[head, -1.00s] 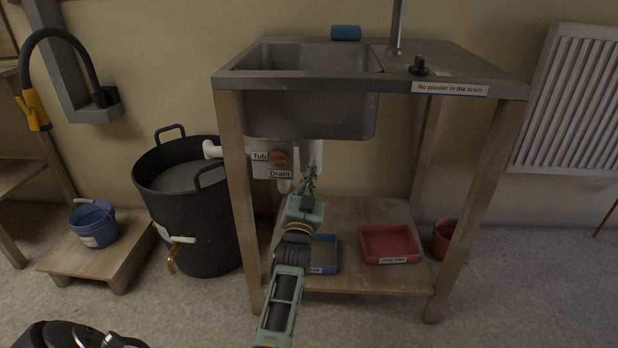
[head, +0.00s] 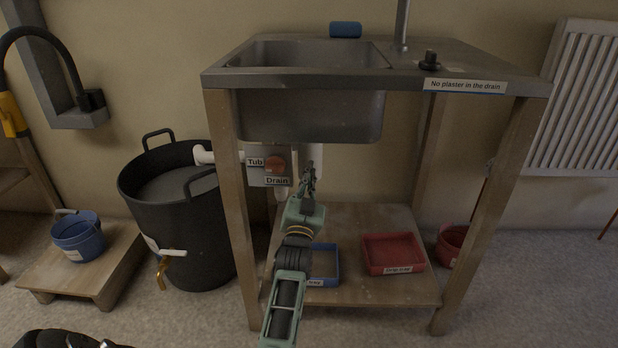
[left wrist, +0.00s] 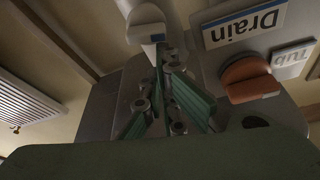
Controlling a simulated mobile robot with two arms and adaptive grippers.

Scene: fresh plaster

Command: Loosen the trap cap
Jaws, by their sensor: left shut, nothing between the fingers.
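White trap piping (head: 315,153) hangs under the steel sink, partly hidden behind my left gripper. In the left wrist view a pale rounded pipe end (left wrist: 146,24) shows at the top; I cannot tell whether this is the trap cap. My left gripper (head: 309,172) is shut and empty, reaching up under the sink just in front of the piping. In the left wrist view its fingertips (left wrist: 168,55) are close to the pale end; whether they touch it I cannot tell. My right gripper is not in view.
An orange knob (head: 275,165) on a grey plate labelled Tub and Drain sits just left of the gripper. A sink leg (head: 232,215) stands farther left, beside a black tub (head: 180,240). Blue (head: 323,279) and red (head: 393,254) trays lie on the shelf below.

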